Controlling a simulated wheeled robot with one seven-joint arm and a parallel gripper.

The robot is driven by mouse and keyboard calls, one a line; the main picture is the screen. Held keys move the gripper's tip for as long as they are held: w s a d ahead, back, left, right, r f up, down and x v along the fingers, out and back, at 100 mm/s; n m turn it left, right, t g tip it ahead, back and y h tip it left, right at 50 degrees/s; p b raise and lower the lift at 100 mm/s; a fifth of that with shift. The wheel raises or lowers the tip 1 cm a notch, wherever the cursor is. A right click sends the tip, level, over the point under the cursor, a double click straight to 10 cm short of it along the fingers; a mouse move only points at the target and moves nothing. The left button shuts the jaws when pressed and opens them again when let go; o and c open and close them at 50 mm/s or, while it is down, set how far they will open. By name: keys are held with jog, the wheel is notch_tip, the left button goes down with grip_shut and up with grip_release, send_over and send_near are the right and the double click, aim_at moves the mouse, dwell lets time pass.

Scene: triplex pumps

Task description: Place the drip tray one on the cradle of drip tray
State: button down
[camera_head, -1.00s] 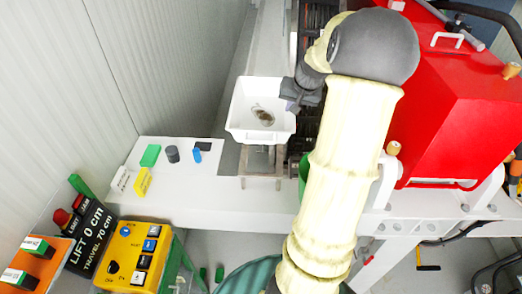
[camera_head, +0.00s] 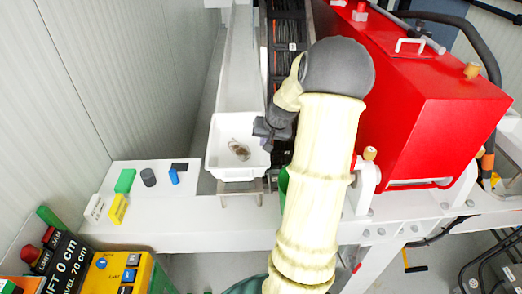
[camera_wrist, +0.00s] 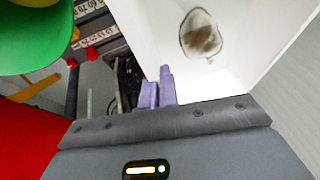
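The drip tray (camera_head: 238,147) is a white open box with a brown stain on its floor. My gripper (camera_head: 266,132) is at its right wall. In the wrist view, the purple fingers (camera_wrist: 157,90) are close together at the rim of the tray (camera_wrist: 245,40) and appear to pinch it. The cradle (camera_head: 240,187) seems to be the grey metal bracket at the near end of the white beam. The tray covers most of it, and I cannot tell whether they touch.
A red machine housing (camera_head: 430,110) stands at right. Black cables (camera_head: 290,60) run behind my gripper. A corrugated wall (camera_head: 100,80) bounds the left.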

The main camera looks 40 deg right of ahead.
jog(key=shift+f, duration=0.5)
jog(key=shift+f+p, duration=0.7)
jog(key=shift+f, duration=1.2)
jog(key=shift+f, duration=0.1)
jog(key=c, duration=1.7)
grip_release()
jog(key=shift+r, duration=0.25)
